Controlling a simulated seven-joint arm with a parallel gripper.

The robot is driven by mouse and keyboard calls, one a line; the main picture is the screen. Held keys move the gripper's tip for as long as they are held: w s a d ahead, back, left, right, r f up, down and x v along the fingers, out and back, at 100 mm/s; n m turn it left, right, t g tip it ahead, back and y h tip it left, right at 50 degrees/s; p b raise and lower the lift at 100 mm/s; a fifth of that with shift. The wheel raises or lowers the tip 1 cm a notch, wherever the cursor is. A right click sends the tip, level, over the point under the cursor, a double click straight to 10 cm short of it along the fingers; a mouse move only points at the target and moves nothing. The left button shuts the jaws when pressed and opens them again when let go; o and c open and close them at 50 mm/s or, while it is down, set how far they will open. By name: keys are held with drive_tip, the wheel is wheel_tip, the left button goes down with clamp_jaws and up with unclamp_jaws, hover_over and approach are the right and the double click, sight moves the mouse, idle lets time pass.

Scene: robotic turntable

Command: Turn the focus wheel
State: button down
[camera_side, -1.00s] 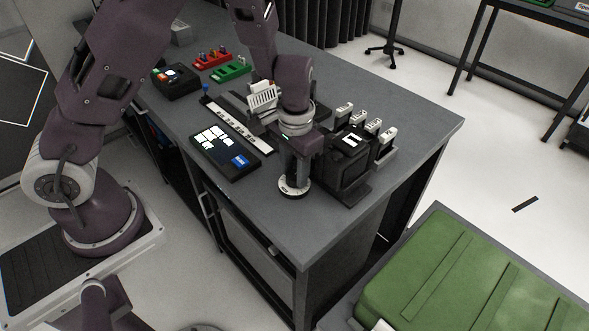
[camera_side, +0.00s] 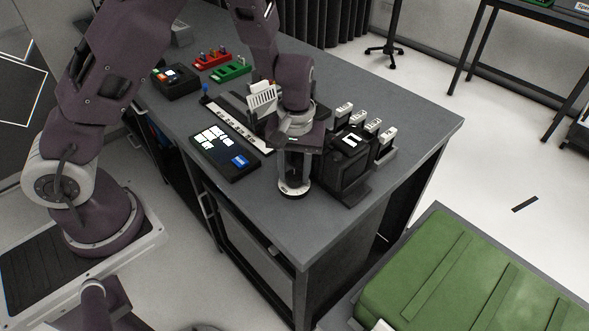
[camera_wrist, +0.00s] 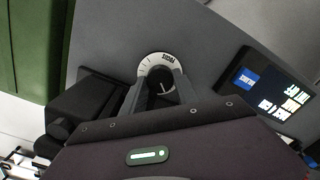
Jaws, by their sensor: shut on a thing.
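The focus wheel (camera_side: 293,188) is a dark round knob on a pale marked dial ring, set on the grey bench near its front edge. In the wrist view the wheel (camera_wrist: 161,88) shows a white pointer line, and the dial ring (camera_wrist: 147,68) carries dark lettering and tick marks. My gripper (camera_side: 293,178) points straight down over the wheel. Its fingers (camera_wrist: 160,92) lie on either side of the knob and are shut on it. The lower part of the dial is hidden by my gripper in the wrist view.
A black panel with white and blue tiles (camera_side: 225,152) lies just left of my gripper. A black box-shaped device (camera_side: 350,160) stands close on the right, with several white-topped items (camera_side: 375,125) beside it. The bench front (camera_side: 300,235) is clear.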

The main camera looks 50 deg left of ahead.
sight(295, 175)
idle(0.3)
drive_tip(key=c, duration=0.9)
unclamp_jaws()
drive_tip(key=shift+r, duration=0.15)
wheel_tip(295, 175, up, 7)
drive_tip(key=shift+f, duration=0.1)
